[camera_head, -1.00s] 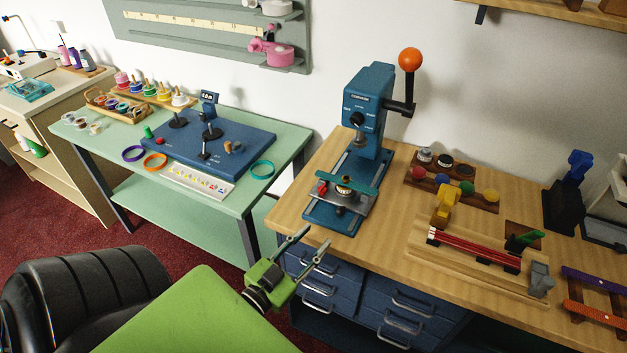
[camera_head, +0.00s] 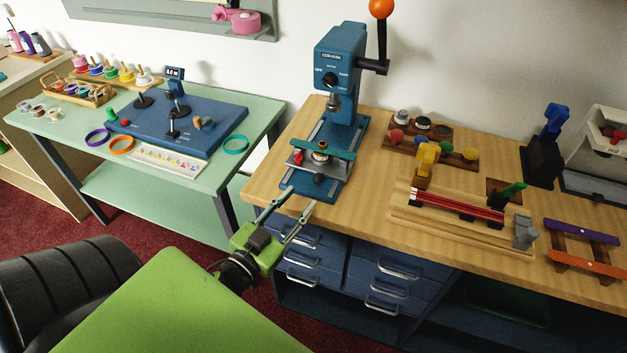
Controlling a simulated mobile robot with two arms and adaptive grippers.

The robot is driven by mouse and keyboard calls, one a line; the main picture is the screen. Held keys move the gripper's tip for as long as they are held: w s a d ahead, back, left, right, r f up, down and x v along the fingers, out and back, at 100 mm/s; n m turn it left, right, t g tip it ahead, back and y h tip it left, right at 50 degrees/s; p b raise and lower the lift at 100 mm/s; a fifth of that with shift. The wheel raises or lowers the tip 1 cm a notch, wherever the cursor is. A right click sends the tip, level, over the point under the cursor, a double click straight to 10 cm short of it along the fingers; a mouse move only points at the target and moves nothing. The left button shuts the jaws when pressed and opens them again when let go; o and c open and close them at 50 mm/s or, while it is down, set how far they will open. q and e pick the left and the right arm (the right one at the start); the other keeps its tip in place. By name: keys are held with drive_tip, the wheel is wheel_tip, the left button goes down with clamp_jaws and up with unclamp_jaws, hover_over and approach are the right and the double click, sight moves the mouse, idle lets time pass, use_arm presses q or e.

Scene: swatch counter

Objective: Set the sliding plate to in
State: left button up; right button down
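A blue press (camera_head: 340,70) with an orange ball on its lever stands at the wooden bench's left end. On its blue base is a grey sliding plate (camera_head: 325,168), with a teal bar (camera_head: 322,147) across it and a small red part at its left. A round piece sits under the press head. How far in the plate stands, I cannot tell. My green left gripper (camera_head: 301,197) is open and empty, its two grey fingers apart. Its fingertips show at the front edge of the press base; whether they touch it, I cannot tell. My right gripper is not in view.
The wooden bench (camera_head: 365,205) has free room just right of the press. Further right are a wooden fixture with red rods (camera_head: 455,205) and a rack of coloured knobs (camera_head: 415,140). Blue drawers (camera_head: 315,255) lie below. A green table (camera_head: 215,180) stands to the left.

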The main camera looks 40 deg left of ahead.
sight(316, 181)
use_arm(q)
drive_tip(key=w+p, duration=0.1)
drive_tip(key=w, duration=0.6)
drive_tip(key=shift+w+a, duration=0.15)
drive_tip(key=shift+w, duration=0.15)
clamp_jaws()
